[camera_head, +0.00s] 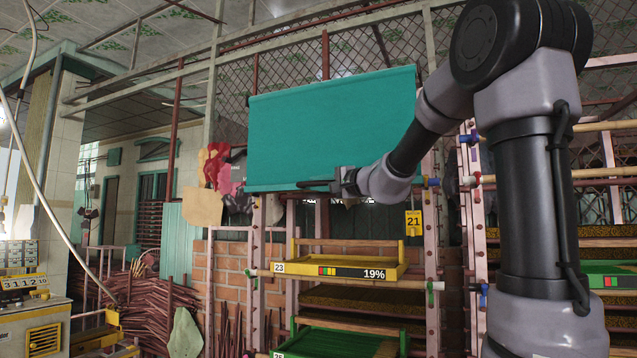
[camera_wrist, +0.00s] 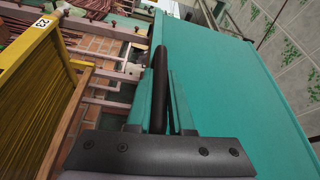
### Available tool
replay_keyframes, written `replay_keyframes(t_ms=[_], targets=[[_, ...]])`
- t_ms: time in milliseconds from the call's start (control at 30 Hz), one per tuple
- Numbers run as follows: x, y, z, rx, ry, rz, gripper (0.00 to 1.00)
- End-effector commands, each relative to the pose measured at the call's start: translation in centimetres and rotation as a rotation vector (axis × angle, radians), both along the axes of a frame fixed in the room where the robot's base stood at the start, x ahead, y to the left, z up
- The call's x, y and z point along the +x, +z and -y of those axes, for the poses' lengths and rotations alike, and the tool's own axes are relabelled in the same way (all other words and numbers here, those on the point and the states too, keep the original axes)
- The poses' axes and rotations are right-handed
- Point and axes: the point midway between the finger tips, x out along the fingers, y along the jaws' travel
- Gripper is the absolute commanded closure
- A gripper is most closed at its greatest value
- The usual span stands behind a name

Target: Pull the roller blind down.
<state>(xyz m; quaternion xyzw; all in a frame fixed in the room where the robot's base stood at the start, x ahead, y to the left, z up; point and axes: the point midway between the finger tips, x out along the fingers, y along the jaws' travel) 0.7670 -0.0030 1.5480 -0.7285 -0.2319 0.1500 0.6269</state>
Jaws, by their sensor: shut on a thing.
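The teal roller blind (camera_head: 335,125) hangs partway down in front of a wire mesh wall in the head view. Its lower edge is roughly level with my gripper (camera_head: 318,184). The blind also fills the right of the wrist view (camera_wrist: 235,75). The exact contact of the fingers is partly hidden.
Below the blind stands a rack with a yellow tray (camera_head: 340,271) marked 23 and 19%, and a green tray (camera_head: 335,345) lower down. Reddish sticks (camera_head: 150,310) are piled at left.

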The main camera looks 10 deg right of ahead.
Motion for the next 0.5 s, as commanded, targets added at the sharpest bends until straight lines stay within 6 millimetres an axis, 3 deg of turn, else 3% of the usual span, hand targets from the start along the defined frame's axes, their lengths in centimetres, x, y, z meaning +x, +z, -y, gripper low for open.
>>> replay_keyframes(t_ms=[33, 67, 133, 500], targets=[[0.01, -0.01, 0.01, 0.000, 0.000, 0.000, 1.00], [0.01, -0.01, 0.01, 0.000, 0.000, 0.000, 0.76], [0.01, 0.01, 0.00, 0.000, 0.000, 0.000, 0.50], [-0.26, 0.04, 0.17, -0.001, 0.000, 0.001, 0.50]])
